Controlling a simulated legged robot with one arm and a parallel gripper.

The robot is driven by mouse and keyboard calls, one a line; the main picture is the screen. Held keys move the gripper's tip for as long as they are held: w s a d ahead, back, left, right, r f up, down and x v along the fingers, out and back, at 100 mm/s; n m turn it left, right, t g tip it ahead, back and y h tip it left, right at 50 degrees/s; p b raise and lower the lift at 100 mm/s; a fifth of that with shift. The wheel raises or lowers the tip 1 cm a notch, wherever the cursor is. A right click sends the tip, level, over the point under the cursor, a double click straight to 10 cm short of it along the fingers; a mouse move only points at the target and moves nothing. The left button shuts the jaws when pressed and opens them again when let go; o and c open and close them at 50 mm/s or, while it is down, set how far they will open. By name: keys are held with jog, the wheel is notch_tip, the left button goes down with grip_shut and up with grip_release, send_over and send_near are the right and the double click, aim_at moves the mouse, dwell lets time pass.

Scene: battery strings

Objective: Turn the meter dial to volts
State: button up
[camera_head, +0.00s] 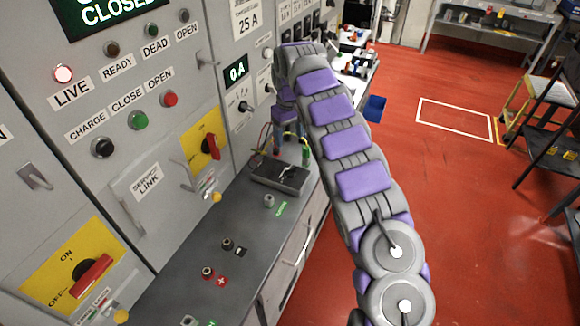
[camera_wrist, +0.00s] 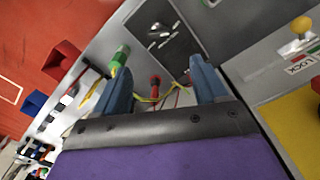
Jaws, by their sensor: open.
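The meter (camera_head: 280,177) is a dark grey box lying on the bench ledge, with a dial (camera_head: 289,171) on its face. The dial's setting is too small to read. My gripper (camera_wrist: 160,66) has its two blue fingers spread apart with nothing clamped between them. In the head view my gripper (camera_head: 289,134) points down just behind the meter, partly hidden by my arm.
A green-handled probe (camera_wrist: 120,57) and a red one (camera_wrist: 155,82) with thin leads are close to my fingers. The cabinet wall with a yellow-plated red switch (camera_head: 210,146) rises at left. Terminals (camera_head: 207,273) stand on the bench (camera_head: 180,262).

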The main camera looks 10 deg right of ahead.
aim_at(291, 167)
jog(key=f, duration=0.4)
jog(key=f+b, duration=0.1)
jog(key=f, duration=0.3)
jog(key=f+b, duration=0.1)
jog(key=f, duration=0.3)
jog(key=shift+d+f, duration=0.3)
jog(key=shift+a+f+b, duration=0.25)
jog(key=shift+f+b, duration=0.1)
jog(key=shift+f, duration=0.3)
jog(key=shift+d, duration=0.15)
jog(key=c, duration=1.1)
jog(key=shift+o, duration=0.2)
